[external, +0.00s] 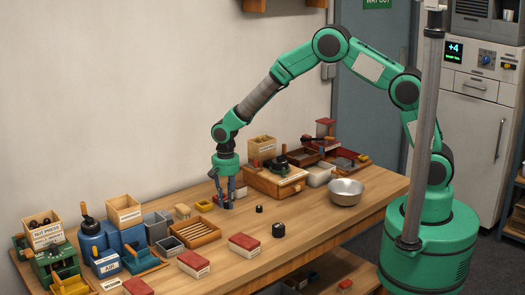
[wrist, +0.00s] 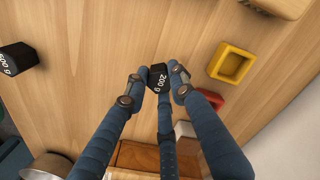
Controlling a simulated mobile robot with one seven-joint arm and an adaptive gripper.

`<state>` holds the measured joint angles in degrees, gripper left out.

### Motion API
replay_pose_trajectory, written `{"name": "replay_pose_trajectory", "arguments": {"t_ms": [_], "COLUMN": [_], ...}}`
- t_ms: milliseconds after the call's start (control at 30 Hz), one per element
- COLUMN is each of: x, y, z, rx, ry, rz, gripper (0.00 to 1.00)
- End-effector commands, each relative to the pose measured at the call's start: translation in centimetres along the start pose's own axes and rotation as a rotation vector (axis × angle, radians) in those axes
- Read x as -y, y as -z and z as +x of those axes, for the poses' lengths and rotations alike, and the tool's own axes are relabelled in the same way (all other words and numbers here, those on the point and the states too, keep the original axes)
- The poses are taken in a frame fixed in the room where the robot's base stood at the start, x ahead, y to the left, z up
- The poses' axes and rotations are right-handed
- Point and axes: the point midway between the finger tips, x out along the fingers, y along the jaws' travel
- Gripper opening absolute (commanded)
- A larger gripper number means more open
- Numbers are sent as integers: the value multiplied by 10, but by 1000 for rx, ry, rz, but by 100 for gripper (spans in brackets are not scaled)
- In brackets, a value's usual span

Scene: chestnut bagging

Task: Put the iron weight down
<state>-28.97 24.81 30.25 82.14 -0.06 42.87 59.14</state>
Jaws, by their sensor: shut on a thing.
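My gripper (external: 229,206) points straight down with its fingertips close to the tabletop. In the wrist view its fingers (wrist: 158,86) are shut on a small black iron weight (wrist: 158,77) marked "200 g". The fingers hide this weight in the external view, and I cannot tell whether its base touches the wood. Another dark weight (wrist: 16,58) shows at the left of the wrist view, apart from the gripper.
A yellow tray (wrist: 231,65) and a red item (wrist: 208,99) lie close to the right of the fingers in the wrist view. A slatted wooden tray (external: 196,234) stands left of my gripper. A metal bowl (external: 345,192) stands farther right.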

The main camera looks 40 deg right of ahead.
Motion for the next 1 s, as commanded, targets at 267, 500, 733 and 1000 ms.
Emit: {"name": "replay_pose_trajectory", "arguments": {"t_ms": [267,500,733,1000], "x": [1,7,8,8], "y": [1,4,5,5], "z": [0,16,35,35], "rx": [-1,0,-1,-1], "ry": [1,-1,1,1], "rz": [0,0,0,0], "gripper": [0,0,0,0]}}
